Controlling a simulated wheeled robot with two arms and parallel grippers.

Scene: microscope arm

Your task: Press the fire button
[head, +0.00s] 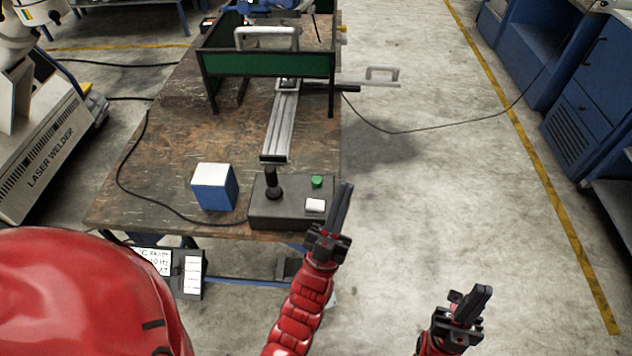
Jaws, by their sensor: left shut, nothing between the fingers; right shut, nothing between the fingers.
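A dark control box (290,215) sits at the near right corner of the wooden table. It carries a black joystick (271,184), a green button (316,181) and a white button (315,205). No label shows which one is the fire button. My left gripper (346,188) is shut and empty, pointing up and away just right of the box, close to both buttons. I cannot tell whether it touches the box. My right gripper (484,294) is shut and empty, over the floor well right of the table.
A blue and white block (214,187) stands left of the box. Behind are a metal rail (281,125) and a green-panelled frame (268,64). A laser welder (50,150) stands left. Cables cross the table and floor. The floor on the right is open up to blue cabinets (590,100).

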